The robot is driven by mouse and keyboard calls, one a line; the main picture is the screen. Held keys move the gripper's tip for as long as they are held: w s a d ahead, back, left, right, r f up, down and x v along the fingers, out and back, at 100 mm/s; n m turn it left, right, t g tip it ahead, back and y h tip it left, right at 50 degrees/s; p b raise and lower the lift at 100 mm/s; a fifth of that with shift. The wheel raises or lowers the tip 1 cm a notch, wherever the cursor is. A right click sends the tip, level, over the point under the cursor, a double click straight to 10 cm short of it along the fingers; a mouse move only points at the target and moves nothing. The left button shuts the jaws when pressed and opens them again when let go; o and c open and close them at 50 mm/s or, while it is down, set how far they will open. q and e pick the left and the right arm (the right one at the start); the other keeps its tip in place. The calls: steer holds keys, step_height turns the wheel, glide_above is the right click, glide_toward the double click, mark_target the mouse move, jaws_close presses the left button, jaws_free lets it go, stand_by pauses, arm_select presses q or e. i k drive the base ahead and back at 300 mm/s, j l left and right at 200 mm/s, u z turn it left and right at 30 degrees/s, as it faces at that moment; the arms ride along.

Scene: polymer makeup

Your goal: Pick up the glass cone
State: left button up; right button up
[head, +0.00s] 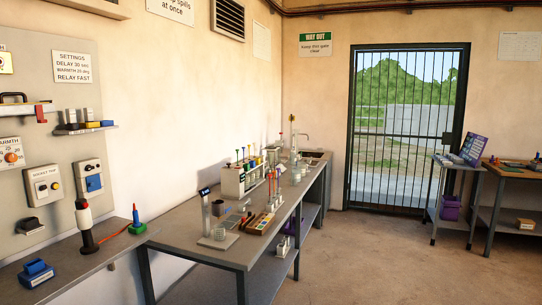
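I cannot make out the glass cone for certain. Small pale or clear vessels stand on the long grey workbench (185,247) along the wall, too small to tell their shape. Neither of my grippers shows in the head view.
A rack (233,182) with coloured-top tools stands mid-bench, near a wooden tray (260,222). A side bench at left holds a black-and-white device (85,225). A barred gate (405,130) and a dark trolley (447,215) are beyond. The floor (365,260) at right is clear.

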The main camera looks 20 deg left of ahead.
mark_target(270, 154)
steer(key=i+z, duration=0.25)
steer(key=i, duration=4)
steer(key=i+l+u, duration=0.1)
steer(key=i+u, duration=0.15)
steer(key=i, duration=0.25)
steer(key=i+l+u, duration=0.25)
steer(key=i, duration=0.25)
steer(key=i+l+u, duration=0.25)
steer(key=i, duration=0.25)
steer(key=i+l+u, duration=0.25)
steer(key=i+l, duration=0.15)
steer(key=i, duration=0.05)
